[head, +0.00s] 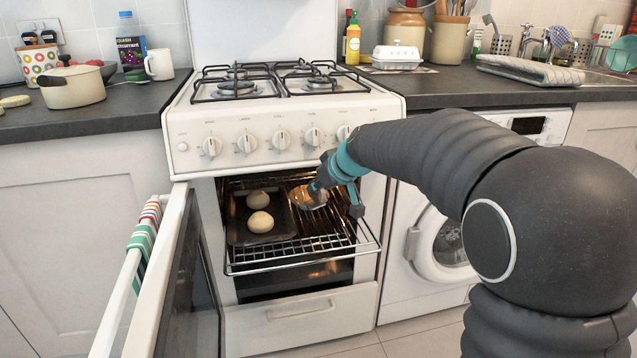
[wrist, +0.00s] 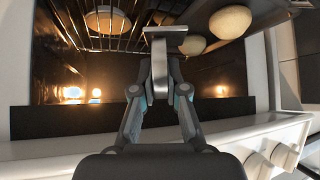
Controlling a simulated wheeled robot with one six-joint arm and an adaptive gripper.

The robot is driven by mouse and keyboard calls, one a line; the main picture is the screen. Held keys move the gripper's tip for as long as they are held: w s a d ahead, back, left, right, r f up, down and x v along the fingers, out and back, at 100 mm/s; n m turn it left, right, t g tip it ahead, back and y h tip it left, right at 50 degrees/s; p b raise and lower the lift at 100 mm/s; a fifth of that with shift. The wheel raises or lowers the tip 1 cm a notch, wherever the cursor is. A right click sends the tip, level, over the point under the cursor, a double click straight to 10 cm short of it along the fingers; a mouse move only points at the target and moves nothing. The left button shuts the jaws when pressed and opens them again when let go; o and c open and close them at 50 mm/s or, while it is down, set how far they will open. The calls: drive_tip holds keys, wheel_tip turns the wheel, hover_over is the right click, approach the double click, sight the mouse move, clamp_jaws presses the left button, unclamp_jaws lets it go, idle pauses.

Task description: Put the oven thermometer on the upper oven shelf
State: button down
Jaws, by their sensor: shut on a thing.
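The oven thermometer (wrist: 160,62) shows in the wrist view as a small, flat metal piece with a wider plate at its end. My gripper (wrist: 160,80) is shut on it. In the head view, my gripper (head: 318,187) is at the open oven's mouth, above the right part of the wire shelf. The thermometer cannot be made out there. The upper oven shelf (head: 300,247) is a wire rack that shows in front of and beside a dark tray. It also shows in the wrist view (wrist: 122,43). The thermometer appears apart from the shelf.
The dark tray (head: 240,236) with two pale buns (head: 260,222) covers the shelf's left part. A round dish (head: 308,199) sits at the back right, close to my gripper. The open oven door (head: 180,290) stands at the left. Bare wires remain at the front right.

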drive_tip(key=shift+f+b, duration=1.65)
drive_tip(key=shift+f, duration=1.65)
drive_tip(key=shift+f+b, duration=0.55)
drive_tip(key=shift+b, duration=0.15)
drive_tip(key=c, duration=1.1)
unclamp_jaws()
drive_tip(key=shift+s+d+r, duration=0.1)
drive_tip(key=v, duration=1.1)
drive_tip(key=shift+s+d+r, duration=0.15)
drive_tip(key=shift+s+r, duration=0.05)
drive_tip(key=shift+r, duration=0.05)
